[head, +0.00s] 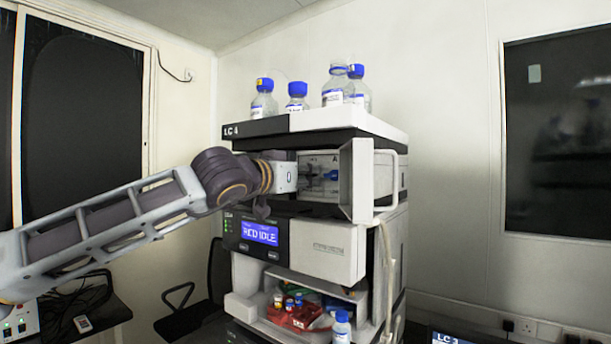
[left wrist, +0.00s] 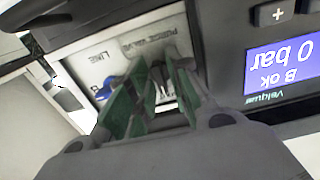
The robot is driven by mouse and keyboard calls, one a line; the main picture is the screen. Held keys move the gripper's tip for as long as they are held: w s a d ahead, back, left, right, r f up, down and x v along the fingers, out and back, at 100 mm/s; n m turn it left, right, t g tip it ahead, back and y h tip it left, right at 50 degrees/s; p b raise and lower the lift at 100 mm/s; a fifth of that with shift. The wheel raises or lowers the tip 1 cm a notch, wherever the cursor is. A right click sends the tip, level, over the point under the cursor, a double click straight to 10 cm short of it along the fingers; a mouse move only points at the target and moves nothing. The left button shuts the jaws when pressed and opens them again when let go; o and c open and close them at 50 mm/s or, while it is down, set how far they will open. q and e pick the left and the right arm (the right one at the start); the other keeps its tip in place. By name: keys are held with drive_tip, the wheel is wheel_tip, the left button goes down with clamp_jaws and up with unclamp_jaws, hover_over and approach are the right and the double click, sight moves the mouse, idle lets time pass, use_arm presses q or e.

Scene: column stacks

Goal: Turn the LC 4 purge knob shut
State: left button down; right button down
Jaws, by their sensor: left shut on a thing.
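The LC 4 stack (head: 262,128) stands in the middle of the head view, with its pump compartment (head: 320,172) open. My left arm reaches in from the left, and the left gripper (head: 285,177) is at the compartment's left side; its fingertips are hard to make out there. In the left wrist view, the green-padded fingers of the left gripper (left wrist: 158,82) are shut around the dark purge knob (left wrist: 157,74), mostly hidden between them. The knob sits below a "PURGE VALVE" label (left wrist: 148,43). The knob's angle cannot be told. My right gripper is not in view.
The compartment's door (head: 357,180) stands open to the right of the gripper. Several blue-capped bottles (head: 335,88) stand on top of the stack. A lit display (head: 260,233) sits below the compartment; the wrist view shows a display (left wrist: 282,72) reading 0 bar.

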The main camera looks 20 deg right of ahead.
use_arm(q)
drive_tip(key=shift+f, duration=0.1)
drive_tip(key=c, duration=1.6)
unclamp_jaws()
drive_tip(key=shift+a, duration=0.1)
drive_tip(key=v, duration=1.1)
drive_tip(key=shift+s+a, duration=0.25)
drive_tip(key=shift+s, duration=0.05)
